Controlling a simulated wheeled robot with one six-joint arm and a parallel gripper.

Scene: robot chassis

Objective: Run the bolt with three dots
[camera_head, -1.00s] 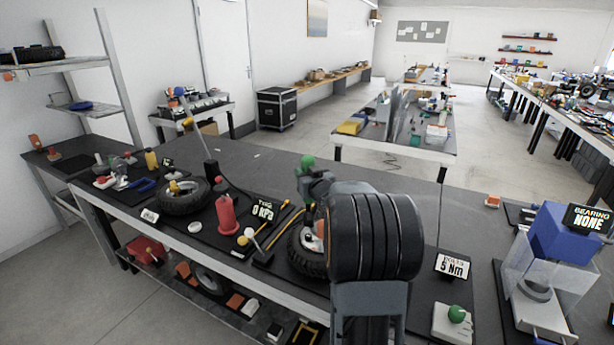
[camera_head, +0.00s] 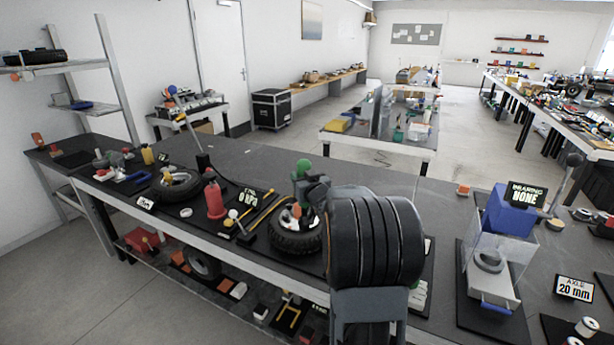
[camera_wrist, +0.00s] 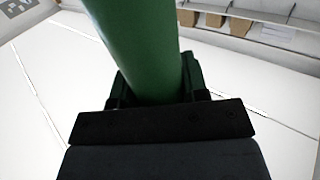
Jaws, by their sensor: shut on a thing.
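My gripper (camera_head: 306,186) is shut on a green tool (camera_head: 303,166) with a rounded top. The tool stands upright over a black-tyred wheel (camera_head: 296,244) on the bench. In the wrist view the tool's green shaft (camera_wrist: 137,45) fills the space between my jaws (camera_wrist: 158,92). The wheel's pale hub shows an orange part (camera_head: 296,211) beside the tool. I cannot see whether the tool's lower end touches a bolt. The dots on the bolts are too small to make out.
A red cylinder (camera_head: 214,200), a 0 kPa sign (camera_head: 246,198) and another tyre (camera_head: 176,185) stand left of the wheel. To the right are a clear-walled press with a blue block (camera_head: 507,212), a BEARING NONE sign (camera_head: 526,195) and an AXLE 20 mm sign (camera_head: 574,289).

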